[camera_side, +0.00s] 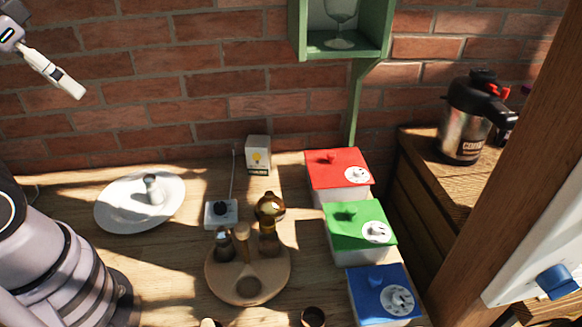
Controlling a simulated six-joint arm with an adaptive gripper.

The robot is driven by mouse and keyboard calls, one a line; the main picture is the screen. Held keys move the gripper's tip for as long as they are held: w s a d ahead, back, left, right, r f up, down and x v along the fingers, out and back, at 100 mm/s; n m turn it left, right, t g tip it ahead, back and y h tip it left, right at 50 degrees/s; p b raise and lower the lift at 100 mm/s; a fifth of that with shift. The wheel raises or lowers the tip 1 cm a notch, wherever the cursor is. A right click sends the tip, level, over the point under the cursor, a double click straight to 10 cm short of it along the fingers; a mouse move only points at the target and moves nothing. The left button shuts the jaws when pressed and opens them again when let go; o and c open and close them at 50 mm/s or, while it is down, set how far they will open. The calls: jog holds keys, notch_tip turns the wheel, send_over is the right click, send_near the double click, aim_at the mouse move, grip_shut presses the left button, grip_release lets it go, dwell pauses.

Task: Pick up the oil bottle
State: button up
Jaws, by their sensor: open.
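An amber glass bottle with a rounded top (269,222), which looks like the oil bottle, stands upright at the back right of a round wooden holder (222,284). A smaller dark bottle (224,246) and a light wooden-topped item (242,238) stand in the same holder, to its left. I cannot read any label on them. My gripper (70,84) is high at the upper left, in front of the brick wall, far from the holder. It is open and holds nothing that I can see.
A white plate with a small shaker-like item (153,189) lies left. A white box with a dial (221,211) and a light-bulb carton (258,155) stand behind the holder. Red (336,168), green (358,221) and blue (381,291) lidded boxes line the right. A dark cup (313,317) is in front.

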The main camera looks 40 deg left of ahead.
jog(key=shift+c, duration=0.2)
jog(key=w+d+f+n+g+h, duration=0.2)
jog(key=w+f+n+g+h, duration=0.25)
jog(key=w, duration=0.45)
jog(key=w+d+f+n+g+h, duration=0.25)
jog(key=w+f+g, duration=0.35)
jog(key=w+f, duration=0.3)
jog(key=n+h, duration=0.7)
jog(key=h, duration=0.3)
send_near(268, 236)
jog(key=shift+g, duration=0.45)
jog(key=w+a, duration=0.1)
jog(key=w+a+f, duration=0.1)
jog(key=a, duration=0.1)
jog(key=w+a+f, duration=0.1)
jog(key=shift+w+a, duration=0.1)
jog(key=shift+a, duration=0.1)
jog(key=shift+d+f, duration=0.15)
jog(key=x, duration=1.3)
jog(key=shift+s+d, duration=0.2)
jog(key=shift+s, duration=0.15)
jog(key=shift+c, duration=0.3)
